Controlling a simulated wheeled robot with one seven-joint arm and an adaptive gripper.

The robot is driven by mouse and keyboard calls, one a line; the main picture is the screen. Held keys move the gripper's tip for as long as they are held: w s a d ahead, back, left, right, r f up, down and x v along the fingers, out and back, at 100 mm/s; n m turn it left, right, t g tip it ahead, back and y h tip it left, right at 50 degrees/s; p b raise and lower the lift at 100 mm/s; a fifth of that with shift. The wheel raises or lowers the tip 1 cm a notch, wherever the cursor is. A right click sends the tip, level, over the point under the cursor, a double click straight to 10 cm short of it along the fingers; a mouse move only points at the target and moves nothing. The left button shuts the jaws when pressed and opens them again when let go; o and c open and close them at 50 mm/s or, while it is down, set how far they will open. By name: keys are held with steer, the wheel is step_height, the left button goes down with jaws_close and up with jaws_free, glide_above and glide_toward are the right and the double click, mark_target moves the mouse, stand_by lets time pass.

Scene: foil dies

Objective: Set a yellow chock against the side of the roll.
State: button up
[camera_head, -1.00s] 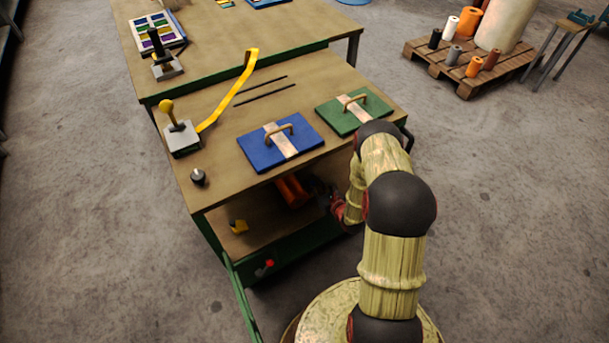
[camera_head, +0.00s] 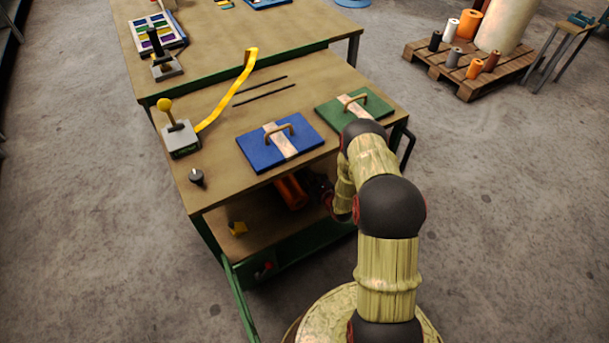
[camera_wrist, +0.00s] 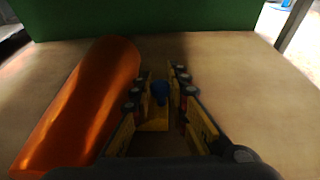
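The orange roll (camera_wrist: 85,105) lies on the lower shelf, left of my gripper in the wrist view; part of it shows under the table top in the head view (camera_head: 291,192). My gripper (camera_wrist: 162,76) is low over the shelf, pointing inward, with its fingers apart. A yellow chock with a blue knob (camera_wrist: 154,120) is between the fingers, with a gap visible on its right side. It stands right of the roll, apart from it. My fingertips are hidden in the head view.
The table top above the shelf carries a blue plate (camera_head: 279,143) and a green plate (camera_head: 352,110), both with handles. A green panel (camera_wrist: 150,18) closes the shelf's back. Bare shelf (camera_wrist: 255,85) lies right of my gripper.

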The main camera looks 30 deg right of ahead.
steer(key=shift+o, duration=1)
steer(key=shift+s+r, duration=0.1)
steer(key=p+v, duration=0.4)
steer(key=v, duration=0.7)
steer(key=shift+s+r, duration=0.15)
steer(key=shift+s, duration=0.25)
